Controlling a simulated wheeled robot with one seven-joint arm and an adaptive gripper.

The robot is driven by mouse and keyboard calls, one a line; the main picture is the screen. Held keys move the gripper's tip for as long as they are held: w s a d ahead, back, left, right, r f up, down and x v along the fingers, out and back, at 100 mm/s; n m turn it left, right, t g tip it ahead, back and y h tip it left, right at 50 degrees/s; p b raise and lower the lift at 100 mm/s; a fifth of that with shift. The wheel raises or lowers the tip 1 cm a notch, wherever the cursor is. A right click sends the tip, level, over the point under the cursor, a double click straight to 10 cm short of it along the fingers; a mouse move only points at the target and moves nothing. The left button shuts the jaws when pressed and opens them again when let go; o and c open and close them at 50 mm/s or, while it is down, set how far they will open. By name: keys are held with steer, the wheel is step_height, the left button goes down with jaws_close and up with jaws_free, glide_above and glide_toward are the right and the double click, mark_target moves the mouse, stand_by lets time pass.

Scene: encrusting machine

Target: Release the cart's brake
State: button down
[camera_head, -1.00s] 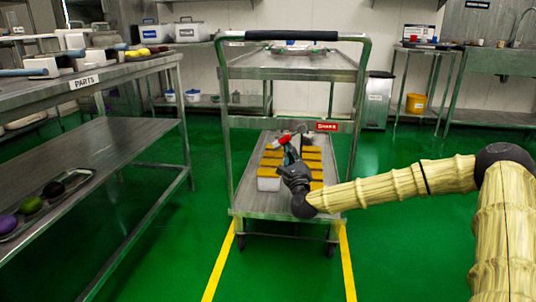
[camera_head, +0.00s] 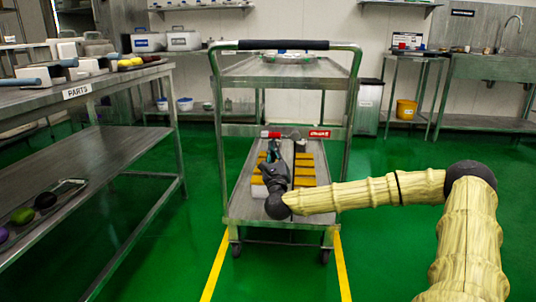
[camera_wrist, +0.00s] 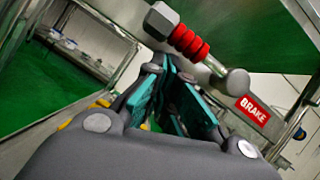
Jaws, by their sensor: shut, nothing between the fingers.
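The cart (camera_head: 220,130) stands ahead of me between yellow floor lines. Its brake lever (camera_head: 268,134) has a red grip and sits left of the red BRAKE sign (camera_head: 319,134), below the top shelf. In the wrist view the lever (camera_wrist: 188,42) shows a ribbed red grip, a grey block at its left end and a round metal knob near the sign (camera_wrist: 253,109). My gripper (camera_head: 274,153) reaches over the lower shelf from the front, its fingertips just below the lever. In the wrist view its teal fingers (camera_wrist: 180,85) are shut and empty beneath the grip; contact is unclear.
Several orange-lidded boxes (camera_head: 304,170) lie on the lower shelf around my gripper. A parts table (camera_head: 85,88) stands at the left. A sink counter (camera_head: 490,68) and a yellow bucket (camera_head: 405,109) are at the back right. Green floor beside the cart is clear.

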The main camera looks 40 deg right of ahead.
steer(key=shift+w+a+r, duration=0.1)
steer(key=shift+r, duration=0.1)
stand_by(0.4)
steer(key=shift+f, duration=0.1)
steer(key=s+a+f, duration=0.5)
steer(key=a+f, duration=0.1)
steer(key=f, duration=0.2)
steer(key=shift+s, duration=0.25)
stand_by(0.7)
steer(key=shift+a, duration=0.1)
